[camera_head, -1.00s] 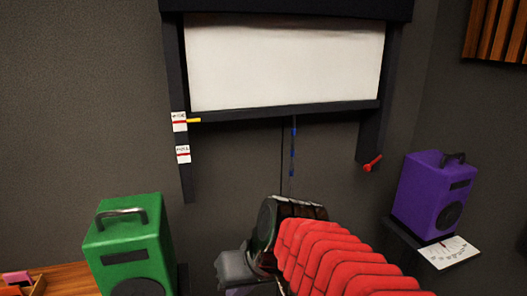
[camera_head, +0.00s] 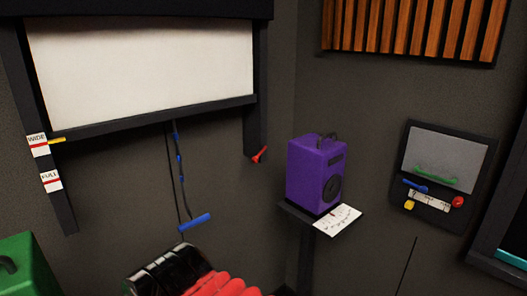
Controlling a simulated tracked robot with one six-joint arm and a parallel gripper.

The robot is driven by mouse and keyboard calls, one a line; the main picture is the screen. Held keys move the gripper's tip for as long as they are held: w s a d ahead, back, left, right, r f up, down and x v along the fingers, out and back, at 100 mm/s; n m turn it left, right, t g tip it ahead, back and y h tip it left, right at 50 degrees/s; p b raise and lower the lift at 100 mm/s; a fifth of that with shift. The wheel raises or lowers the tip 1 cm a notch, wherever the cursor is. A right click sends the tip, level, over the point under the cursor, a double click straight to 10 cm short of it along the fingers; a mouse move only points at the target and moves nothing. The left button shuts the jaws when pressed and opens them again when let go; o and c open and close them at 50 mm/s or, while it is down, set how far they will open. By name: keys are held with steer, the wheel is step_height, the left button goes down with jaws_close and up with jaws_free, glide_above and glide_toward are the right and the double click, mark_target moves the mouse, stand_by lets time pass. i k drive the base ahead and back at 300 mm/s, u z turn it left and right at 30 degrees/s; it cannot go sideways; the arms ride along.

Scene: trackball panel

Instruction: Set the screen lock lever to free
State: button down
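A projection screen (camera_head: 140,72) hangs in a dark frame at the upper left. A small red lever (camera_head: 260,155) sits at the foot of the frame's right post, tilted with its upper end to the right; I take it to be the lock lever, and I see no readable marking beside it. Part of my arm, with a red ribbed sleeve, shows at the bottom edge, below and left of the lever and apart from it in the picture. My gripper's fingers do not show.
A blue pull handle (camera_head: 195,222) hangs on a cord below the screen. A purple speaker (camera_head: 316,175) stands on a shelf right of the lever, with a white card (camera_head: 338,219). A wall panel (camera_head: 444,177) is further right. A green speaker (camera_head: 20,266) is at lower left.

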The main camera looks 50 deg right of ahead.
mark_target(255, 160)
steer(key=z, duration=1.6)
steer(key=i, duration=0.9)
steer(key=u, duration=1.1)
